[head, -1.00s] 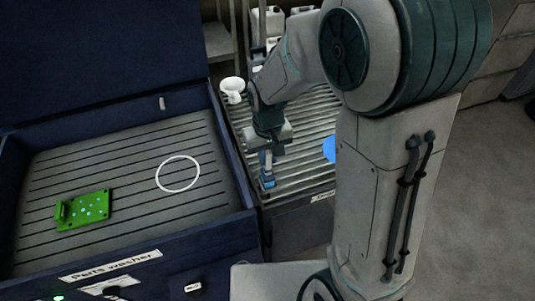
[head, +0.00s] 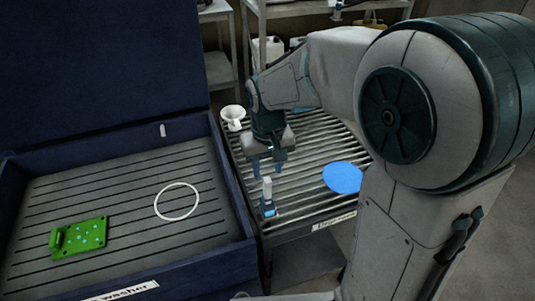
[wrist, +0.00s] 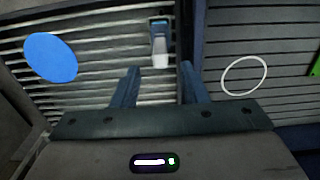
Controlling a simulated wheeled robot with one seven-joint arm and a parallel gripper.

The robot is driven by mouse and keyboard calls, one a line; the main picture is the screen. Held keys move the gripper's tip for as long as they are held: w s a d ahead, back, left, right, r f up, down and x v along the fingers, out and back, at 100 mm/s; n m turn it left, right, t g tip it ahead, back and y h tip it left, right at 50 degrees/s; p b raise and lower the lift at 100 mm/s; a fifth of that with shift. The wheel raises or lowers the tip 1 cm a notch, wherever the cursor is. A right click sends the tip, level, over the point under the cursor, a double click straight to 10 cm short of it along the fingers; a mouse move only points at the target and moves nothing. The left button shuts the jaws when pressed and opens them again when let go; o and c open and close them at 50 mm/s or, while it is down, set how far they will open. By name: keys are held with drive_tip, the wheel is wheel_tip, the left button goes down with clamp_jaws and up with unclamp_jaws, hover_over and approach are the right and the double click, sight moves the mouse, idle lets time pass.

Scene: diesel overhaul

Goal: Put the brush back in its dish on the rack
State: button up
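The brush (head: 267,188), with a pale upright handle and a blue lower end, stands at the near left edge of the slatted rack (head: 310,140). Its foot is in or on a small blue-and-dark holder (head: 267,208), which looks like the dish; how the two meet is too small to tell. The brush also shows in the wrist view (wrist: 160,52), beyond the fingertips. My gripper (head: 269,170) is open and empty, just above and behind the handle, with a gap between the two fingers in the wrist view (wrist: 158,75).
A flat blue disc (head: 343,178) lies on the rack to the right, and a white funnel-like cup (head: 233,117) stands at its far left. The parts washer at left holds a green plate (head: 79,237) and a white ring (head: 177,201). Its wall borders the rack.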

wheel_tip(320, 180, up, 5)
drive_tip(key=s+d+r+m+t, duration=0.1)
drive_tip(key=s+d+m+t, duration=0.2)
drive_tip(key=s+d, duration=0.9)
drive_tip(key=shift+s+r+t, duration=0.3)
drive_tip(key=shift+t, duration=0.1)
drive_tip(key=shift+a, duration=0.2)
